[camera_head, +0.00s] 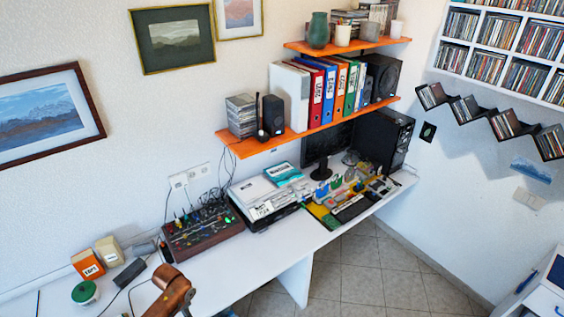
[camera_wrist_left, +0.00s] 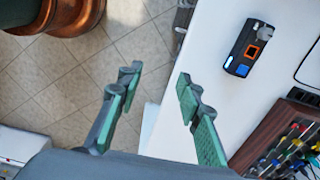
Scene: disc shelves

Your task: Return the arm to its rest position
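My left gripper (camera_wrist_left: 157,78) shows in the left wrist view with its two green-padded fingers spread apart and nothing between them. It is over the front edge of the white desk (camera_wrist_left: 205,75), with tiled floor below to the left. In the head view only a copper-coloured link of my arm (camera_head: 172,291) shows, low at the left in front of the desk; the gripper itself is not seen there. My right gripper is in neither view.
A black device with orange and blue squares (camera_wrist_left: 249,48) lies on the desk right of the fingers. A knobbed wooden-sided box (camera_head: 202,231) stands on the desk. Orange shelves (camera_head: 300,137) jut out above it. The tiled floor (camera_head: 345,275) at right is clear.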

